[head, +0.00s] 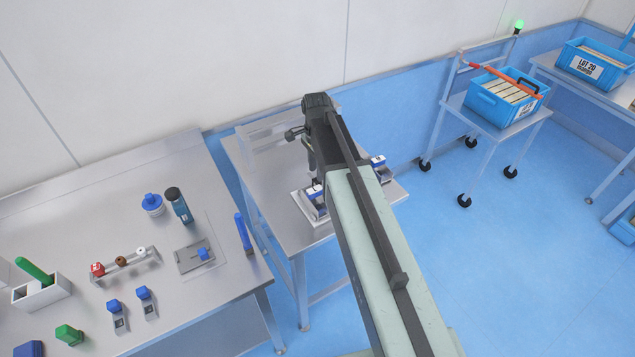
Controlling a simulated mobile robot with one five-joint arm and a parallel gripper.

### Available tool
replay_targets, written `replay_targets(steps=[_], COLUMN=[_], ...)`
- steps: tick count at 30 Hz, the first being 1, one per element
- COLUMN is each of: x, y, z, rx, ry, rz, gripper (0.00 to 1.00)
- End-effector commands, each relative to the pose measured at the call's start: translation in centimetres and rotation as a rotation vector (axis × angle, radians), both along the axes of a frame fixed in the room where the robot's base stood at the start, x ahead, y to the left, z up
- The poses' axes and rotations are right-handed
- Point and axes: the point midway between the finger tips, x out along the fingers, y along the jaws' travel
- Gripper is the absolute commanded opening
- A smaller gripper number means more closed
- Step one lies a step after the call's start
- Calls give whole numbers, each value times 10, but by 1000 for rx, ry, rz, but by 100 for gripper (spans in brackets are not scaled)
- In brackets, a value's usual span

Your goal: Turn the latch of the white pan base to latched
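What looks like the white pan base (299,197) stands on the middle steel table (268,188), partly covered by my arm. A dark body with blue and white parts (315,192) sits on it. I cannot make out the latch or which way it is turned. My arm reaches over this table from the lower right and bends down at its far end. My gripper (311,168) points down just above or beside the pan base. Its fingertips are mostly hidden, so I cannot tell whether it is open or touching anything.
A second blue-and-white part (378,162) shows right of my arm. A clear guard (262,135) stands at the table's back. The left bench (185,290) holds a blue bottle (179,205), a blue-handled tool (243,234) and several small fittings. A cart with a blue crate (489,103) stands right.

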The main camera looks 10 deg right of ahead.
Motion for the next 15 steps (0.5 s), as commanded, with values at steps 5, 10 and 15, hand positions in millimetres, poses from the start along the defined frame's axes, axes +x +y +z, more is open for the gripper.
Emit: replay_targets(steps=[5, 10, 15], x=[0, 0, 0], y=[-1, -1, -2], z=[-36, -38, -36], rx=[0, 0, 0], ry=[0, 0, 0], rz=[-1, -1, -1], gripper=[35, 35, 30])
